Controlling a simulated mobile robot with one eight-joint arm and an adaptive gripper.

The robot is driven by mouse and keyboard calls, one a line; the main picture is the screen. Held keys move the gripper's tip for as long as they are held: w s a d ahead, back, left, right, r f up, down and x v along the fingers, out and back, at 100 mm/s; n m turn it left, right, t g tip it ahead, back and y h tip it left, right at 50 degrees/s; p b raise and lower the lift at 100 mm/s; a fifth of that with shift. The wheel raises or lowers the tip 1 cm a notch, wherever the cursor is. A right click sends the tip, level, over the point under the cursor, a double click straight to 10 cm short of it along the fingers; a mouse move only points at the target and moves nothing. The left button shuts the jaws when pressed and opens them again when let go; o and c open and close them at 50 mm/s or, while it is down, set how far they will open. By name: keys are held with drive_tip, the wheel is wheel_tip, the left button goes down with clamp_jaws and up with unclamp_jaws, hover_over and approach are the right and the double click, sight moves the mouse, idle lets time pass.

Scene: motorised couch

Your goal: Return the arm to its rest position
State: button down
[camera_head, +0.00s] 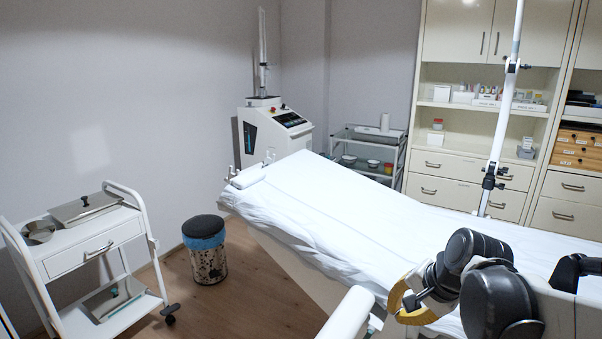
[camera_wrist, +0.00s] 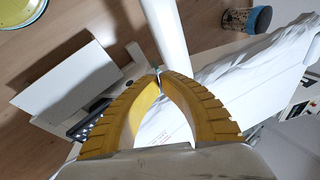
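My arm reaches in from the lower right in the head view, its dark joints over the near side of the white-sheeted couch (camera_head: 330,200). My gripper (camera_head: 394,302) has yellow fingers and sits low beside the couch's near edge, close to a white padded bar (camera_head: 350,314). In the wrist view the two ribbed yellow fingers of my gripper (camera_wrist: 157,78) meet at their tips, with nothing visible held. The white bar (camera_wrist: 165,30) runs just beyond the tips. A dark panel with pale buttons (camera_wrist: 85,124) shows partly behind the left finger.
A white trolley (camera_head: 95,250) stands at the left and a stool with a dark seat (camera_head: 204,250) beside the couch. A machine (camera_head: 275,130), a glass trolley (camera_head: 368,150) and cabinets (camera_head: 470,165) stand behind.

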drive_tip(key=s+r+n+t+h, duration=0.1)
drive_tip(key=s+n, duration=0.3)
drive_tip(key=s, duration=0.3)
drive_tip(key=s+a+n+t+h, duration=0.1)
drive_tip(key=s+n, duration=0.4)
drive_tip(key=s, duration=0.3)
drive_tip(key=shift+a+r+h, duration=0.3)
drive_tip(key=shift+r, duration=0.05)
